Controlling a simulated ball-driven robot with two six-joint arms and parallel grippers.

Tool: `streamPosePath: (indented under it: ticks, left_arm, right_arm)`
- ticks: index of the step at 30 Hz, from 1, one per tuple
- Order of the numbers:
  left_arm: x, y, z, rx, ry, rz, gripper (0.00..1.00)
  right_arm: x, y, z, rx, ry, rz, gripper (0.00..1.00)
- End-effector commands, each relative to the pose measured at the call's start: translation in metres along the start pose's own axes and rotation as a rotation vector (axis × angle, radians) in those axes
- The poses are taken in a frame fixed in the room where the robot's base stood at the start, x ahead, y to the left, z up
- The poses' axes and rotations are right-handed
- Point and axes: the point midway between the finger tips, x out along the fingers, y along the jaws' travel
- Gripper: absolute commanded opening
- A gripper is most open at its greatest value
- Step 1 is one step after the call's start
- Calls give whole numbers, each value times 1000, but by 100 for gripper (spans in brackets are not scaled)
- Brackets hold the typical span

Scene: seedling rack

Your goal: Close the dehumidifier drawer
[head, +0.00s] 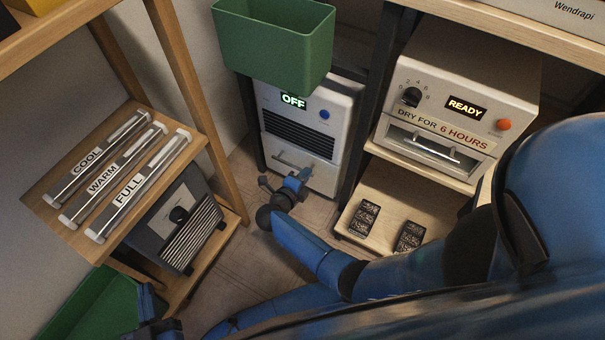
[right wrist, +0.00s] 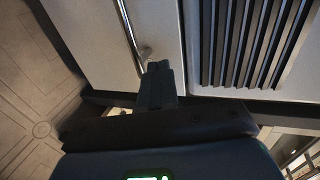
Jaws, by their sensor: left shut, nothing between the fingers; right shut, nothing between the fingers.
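The white dehumidifier (head: 310,115) stands on the floor at the back, with a lit OFF display, a blue button and a dark grille. Its drawer (head: 319,181) is the lower white panel with a bar handle (head: 292,163). The drawer (right wrist: 105,50) and handle (right wrist: 129,30) also show in the right wrist view. I cannot tell whether the drawer sits fully flush. My right gripper (head: 302,174) is shut and empty at the drawer front; in the right wrist view its fingers (right wrist: 158,75) are by one handle end, contact unclear. My left gripper (head: 148,292) is shut and empty at the bottom left.
A green bin (head: 275,45) hangs above the dehumidifier. A dryer marked READY (head: 440,85) stands on a shelf to the right. A wooden rack (head: 190,150) with labelled bars and a dark heater (head: 178,225) is at left. A green tray (head: 95,305) lies lower left.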

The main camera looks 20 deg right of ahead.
Motion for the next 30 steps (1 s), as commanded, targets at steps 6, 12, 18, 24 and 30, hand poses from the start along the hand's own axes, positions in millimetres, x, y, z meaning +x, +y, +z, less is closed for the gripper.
streamPosePath:
  ticks: [6, 12, 18, 24, 30]
  left_arm:
    - [0, 0, -13, 0, 0, 0, 0]
    - [0, 0, -24, 0, 0, 0, 0]
    - [-1, 0, -36, 0, 0, 0, 0]
    - [-1, 0, -41, 0, 0, 0, 0]
    - [-1, 0, -41, 0, 0, 0, 0]
  right_arm:
    - [-24, -2, 1, -1, -4, 1, 0]
    - [-50, -2, 1, -3, -5, 1, 0]
    - [-79, -2, 1, -3, -4, 1, 0]
    - [-97, -1, 0, -1, -2, 1, 0]
    - [-101, 1, 1, -8, -3, 2, 0]
